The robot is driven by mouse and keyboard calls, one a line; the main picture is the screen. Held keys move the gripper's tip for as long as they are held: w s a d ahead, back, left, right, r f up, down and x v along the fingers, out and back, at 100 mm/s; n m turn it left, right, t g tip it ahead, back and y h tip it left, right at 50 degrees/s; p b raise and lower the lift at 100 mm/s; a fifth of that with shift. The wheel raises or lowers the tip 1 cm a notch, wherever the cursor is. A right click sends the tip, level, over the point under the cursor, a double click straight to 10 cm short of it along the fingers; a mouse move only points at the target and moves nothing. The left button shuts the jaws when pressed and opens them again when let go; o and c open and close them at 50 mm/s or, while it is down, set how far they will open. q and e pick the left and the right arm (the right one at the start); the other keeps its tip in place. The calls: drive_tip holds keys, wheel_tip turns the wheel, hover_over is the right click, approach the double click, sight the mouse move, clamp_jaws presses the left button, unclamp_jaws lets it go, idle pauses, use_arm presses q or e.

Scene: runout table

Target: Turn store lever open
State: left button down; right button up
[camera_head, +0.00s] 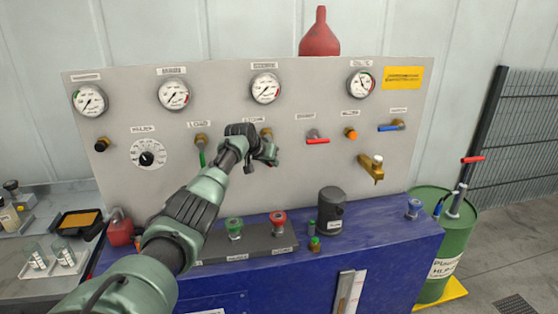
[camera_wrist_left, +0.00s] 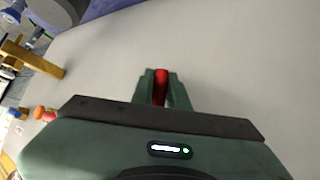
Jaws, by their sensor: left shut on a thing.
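The store lever is a red handle (camera_wrist_left: 160,86) held between my left gripper's fingers (camera_wrist_left: 161,90) in the left wrist view. In the head view, its brass valve (camera_head: 266,133) shows on the grey panel (camera_head: 225,100), right of the load lever (camera_head: 201,155). My left gripper (camera_head: 272,157) is at the panel just below this valve, and its body hides most of the lever there. The label above is partly covered. The left gripper is shut on the red handle. The right gripper is not in view.
A red lever (camera_head: 318,141), an orange knob (camera_head: 351,133), a blue lever (camera_head: 390,128) and a brass tap (camera_head: 371,168) lie right of the gripper. Gauges line the panel's top. Green (camera_head: 235,228) and red (camera_head: 278,222) valves and a dark cylinder (camera_head: 331,212) stand on the blue bench (camera_head: 385,235).

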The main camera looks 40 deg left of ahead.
use_arm(q)
drive_tip(key=shift+s+a+f+g+p, duration=0.15)
drive_tip(key=shift+s+g+p, duration=0.15)
drive_tip(key=shift+s+g, duration=0.1)
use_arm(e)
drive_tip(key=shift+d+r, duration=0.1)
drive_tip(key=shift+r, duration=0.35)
use_arm(q)
drive_tip(key=shift+f, duration=0.1)
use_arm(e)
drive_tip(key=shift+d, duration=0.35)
use_arm(q)
drive_tip(key=c, duration=1.4)
unclamp_jaws()
drive_tip(key=shift+a+r, duration=0.1)
drive_tip(key=shift+r, duration=0.1)
